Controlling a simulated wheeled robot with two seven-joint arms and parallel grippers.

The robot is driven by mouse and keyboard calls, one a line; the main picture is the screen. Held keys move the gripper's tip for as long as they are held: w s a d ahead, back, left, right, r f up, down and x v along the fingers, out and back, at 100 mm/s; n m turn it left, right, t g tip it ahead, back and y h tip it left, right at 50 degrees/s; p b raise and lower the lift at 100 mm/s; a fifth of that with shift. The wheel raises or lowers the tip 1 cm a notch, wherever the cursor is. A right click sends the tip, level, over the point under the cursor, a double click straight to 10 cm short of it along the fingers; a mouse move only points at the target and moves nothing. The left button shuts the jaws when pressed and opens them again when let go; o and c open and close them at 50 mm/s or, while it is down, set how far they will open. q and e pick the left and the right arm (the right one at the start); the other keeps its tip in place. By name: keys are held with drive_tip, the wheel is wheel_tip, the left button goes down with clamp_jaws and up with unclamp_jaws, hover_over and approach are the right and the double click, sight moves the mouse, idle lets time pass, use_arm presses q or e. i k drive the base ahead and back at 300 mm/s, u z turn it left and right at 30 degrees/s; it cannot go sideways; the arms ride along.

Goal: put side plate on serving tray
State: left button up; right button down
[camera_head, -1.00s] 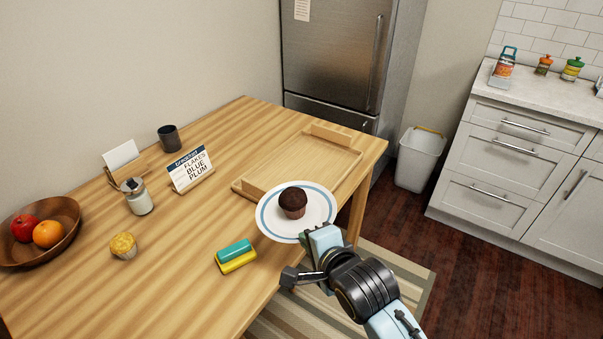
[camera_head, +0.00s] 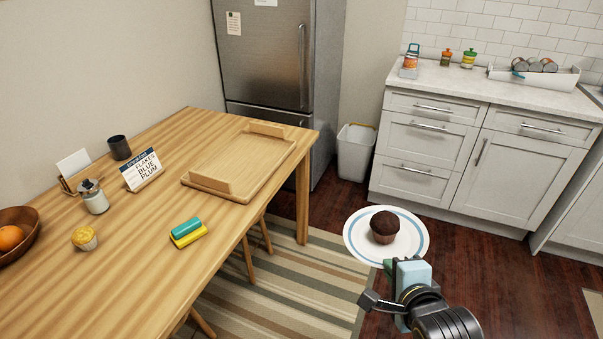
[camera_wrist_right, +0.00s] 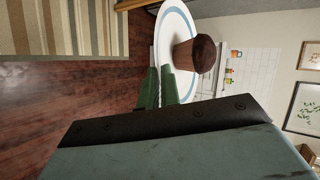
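The side plate (camera_head: 357,240) is white with a blue ring and carries a chocolate muffin (camera_head: 384,226). My right gripper (camera_head: 390,268) is shut on the plate's near rim and holds it about level in the air, over the floor to the right of the table. The right wrist view also shows the plate (camera_wrist_right: 165,45) between the green fingers, with the muffin (camera_wrist_right: 195,55) on it. My left gripper is not in view.
The wooden table (camera_head: 130,230) also bears a yellow muffin (camera_head: 84,238), a green and yellow block (camera_head: 187,232), a sign (camera_head: 143,170), a jar (camera_head: 93,197) and a dark cup (camera_head: 119,147). A bin (camera_head: 355,152) and white cabinets (camera_head: 445,150) stand behind the plate.

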sight(232, 165)
drive_tip(key=z, duration=0.55)
drive_tip(key=k, duration=0.75)
drive_tip(key=z, duration=0.55)
drive_tip(key=i, duration=2.3)
drive_tip(key=u, duration=0.65)
drive_tip(key=i, duration=1)
drive_tip(key=u, duration=1.8)
drive_tip(key=i, duration=0.75)
drive_tip(key=u, duration=0.7)
